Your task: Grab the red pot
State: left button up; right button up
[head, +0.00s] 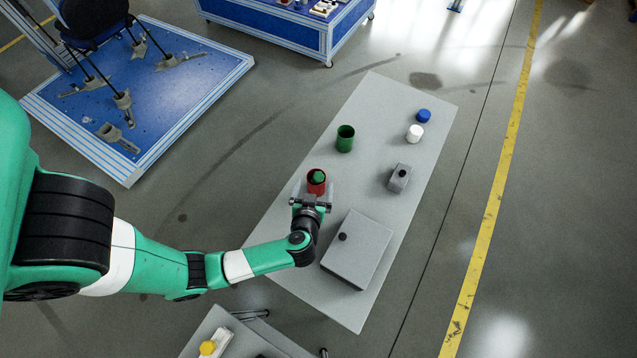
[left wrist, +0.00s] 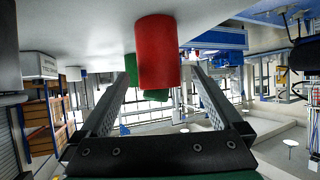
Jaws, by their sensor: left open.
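The red pot (head: 317,187) stands on the grey table, with a round green object (head: 318,177) showing in its top. In the left wrist view, which appears upside down, the red pot (left wrist: 168,52) is between and beyond the finger ends. My left gripper (head: 316,189) is open at the near side of the pot, its fingers pointing towards it. The left wrist view shows both fingers (left wrist: 157,75) spread apart with nothing clamped between them. I cannot tell whether a finger touches the pot. My right gripper is not in view.
On the table (head: 285,235) are a green pot (head: 345,140), a white cylinder (head: 414,133), a blue cylinder (head: 423,116), a small grey box (head: 399,178) and a large grey box (head: 358,250) close to my left wrist. A blue platform (head: 165,85) is at upper left.

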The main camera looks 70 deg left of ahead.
pick_arm(q)
jog(key=shift+x, duration=0.9)
jog(key=b+x, duration=0.3)
jog(key=x, duration=0.1)
jog(key=shift+w+a+f, duration=0.15)
jog(key=shift+a+f, duration=0.1)
jog(key=shift+a, duration=0.05)
jog(key=shift+w+a, duration=0.1)
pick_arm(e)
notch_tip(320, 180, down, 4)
pick_arm(q)
jog(key=c, duration=1.4)
